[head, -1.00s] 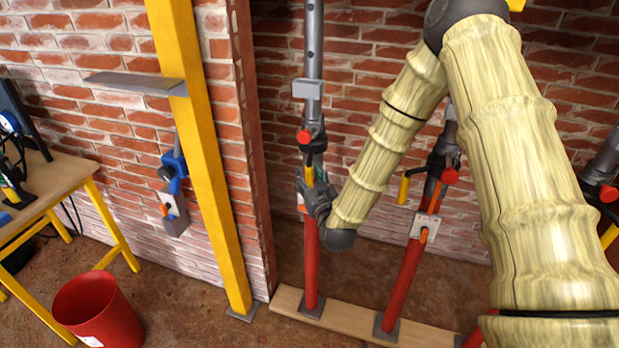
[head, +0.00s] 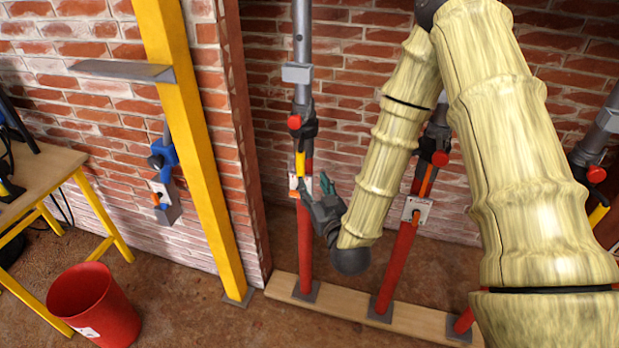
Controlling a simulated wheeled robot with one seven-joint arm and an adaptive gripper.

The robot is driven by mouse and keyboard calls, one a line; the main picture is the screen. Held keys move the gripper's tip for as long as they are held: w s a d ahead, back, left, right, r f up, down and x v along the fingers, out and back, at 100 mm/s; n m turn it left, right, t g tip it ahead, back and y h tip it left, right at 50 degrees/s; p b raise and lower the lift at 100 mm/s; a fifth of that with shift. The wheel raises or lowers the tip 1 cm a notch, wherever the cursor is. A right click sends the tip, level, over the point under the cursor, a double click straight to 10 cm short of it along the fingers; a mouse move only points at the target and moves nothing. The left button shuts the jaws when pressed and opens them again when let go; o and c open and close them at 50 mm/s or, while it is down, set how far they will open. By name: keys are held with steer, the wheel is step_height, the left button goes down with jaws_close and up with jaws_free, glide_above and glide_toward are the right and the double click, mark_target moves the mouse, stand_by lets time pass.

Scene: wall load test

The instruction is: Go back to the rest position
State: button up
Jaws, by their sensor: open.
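My gripper (head: 318,187) is at the end of my sleeved arm, in the middle of the head view. Its fingers are open and point up and left, with nothing seen between them. It is close in front of the left prop (head: 305,243), a red lower tube with a grey upper tube and a red-knobbed collar. A small gap seems to lie between fingers and prop, but I cannot tell the depth. My forearm partly hides the middle prop (head: 397,262).
Several props stand on a wooden sole board (head: 335,300) before the brick wall. A red bucket (head: 95,305) and a wooden table (head: 40,175) are further left.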

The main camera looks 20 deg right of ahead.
steer(key=shift+s, duration=0.45)
steer(key=s+f+g, duration=0.5)
steer(key=s+f, duration=0.3)
steer(key=f, duration=0.4)
steer(key=s+f+g, duration=0.5)
steer(key=s+f, duration=0.2)
steer(key=f, duration=0.5)
steer(key=s+d+f+g, duration=0.1)
steer(key=s+f+g, duration=0.3)
steer(key=s, duration=0.7)
steer(key=s+d+f+g, duration=0.1)
steer(key=s+f+g, duration=0.3)
steer(key=s, duration=0.7)
steer(key=shift+f+m+h, duration=0.3)
steer(key=shift+f+m, duration=0.1)
steer(key=shift+f, duration=0.45)
steer(key=shift+c, duration=0.5)
